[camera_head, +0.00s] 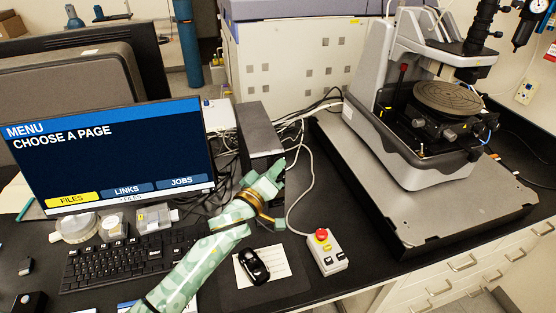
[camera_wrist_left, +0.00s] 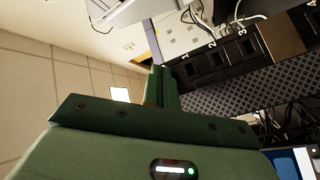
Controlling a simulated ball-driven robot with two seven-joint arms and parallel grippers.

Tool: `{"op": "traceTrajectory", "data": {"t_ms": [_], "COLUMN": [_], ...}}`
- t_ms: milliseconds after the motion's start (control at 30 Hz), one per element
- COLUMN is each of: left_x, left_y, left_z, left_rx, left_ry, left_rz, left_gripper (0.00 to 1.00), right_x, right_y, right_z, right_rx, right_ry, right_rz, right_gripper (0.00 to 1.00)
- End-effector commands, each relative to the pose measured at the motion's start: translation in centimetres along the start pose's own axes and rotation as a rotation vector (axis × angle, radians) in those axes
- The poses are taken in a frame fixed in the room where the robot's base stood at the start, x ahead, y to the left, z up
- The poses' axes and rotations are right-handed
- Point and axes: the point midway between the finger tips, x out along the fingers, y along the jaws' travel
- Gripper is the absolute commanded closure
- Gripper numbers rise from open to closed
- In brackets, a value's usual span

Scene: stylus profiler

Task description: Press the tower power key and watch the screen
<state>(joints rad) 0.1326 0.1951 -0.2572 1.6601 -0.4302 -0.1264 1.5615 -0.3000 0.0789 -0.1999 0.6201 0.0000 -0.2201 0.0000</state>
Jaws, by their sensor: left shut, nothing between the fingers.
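The screen (camera_head: 115,150) at the left is lit and reads "MENU" and "CHOOSE A PAGE", with FILES highlighted yellow beside LINKS and JOBS. The dark tower (camera_head: 257,128) stands right of the screen, its lower part partly hidden by my left arm. My left gripper (camera_head: 280,165) is at the tower's near right end; I cannot tell whether it touches. In the left wrist view its green fingers (camera_wrist_left: 162,76) are together and empty, beside dark numbered blocks and a mesh-patterned dark surface (camera_wrist_left: 240,92). I cannot make out the power key. My right gripper is not in view.
A keyboard (camera_head: 125,259) lies below the screen. A black mouse (camera_head: 253,266) and a control box with a red button (camera_head: 325,250) sit near the front. Loose white cables (camera_head: 304,175) run beside my gripper. The profiler (camera_head: 425,110) on its slab fills the right.

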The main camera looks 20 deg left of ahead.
Motion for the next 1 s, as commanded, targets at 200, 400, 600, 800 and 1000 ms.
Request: {"op": "traceTrajectory", "data": {"t_ms": [200, 400, 600, 800, 1000], "left_x": [0.1, 0.1, -0.3, -0.9, -1.0], "left_y": [-0.1, -0.1, 0.2, 0.7, 0.7], "left_z": [-0.1, -0.1, 0.1, 0.6, 0.7], "left_rx": [-0.001, 0.0, -0.002, -0.001, -0.001], "left_ry": [0.001, 0.001, 0.0, 0.0, 0.0], "left_rz": [0.0, 0.0, 0.0, 0.0, 0.0], "left_gripper": [1.0, 1.0, 1.0, 1.0, 1.0], "right_x": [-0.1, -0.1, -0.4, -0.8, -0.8], "right_y": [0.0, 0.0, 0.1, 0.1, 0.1], "right_z": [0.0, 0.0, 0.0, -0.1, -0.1], "right_rx": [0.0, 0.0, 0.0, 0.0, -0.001], "right_ry": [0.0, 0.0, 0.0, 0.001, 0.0], "right_rz": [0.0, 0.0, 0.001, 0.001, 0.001], "right_gripper": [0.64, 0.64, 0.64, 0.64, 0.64]}}
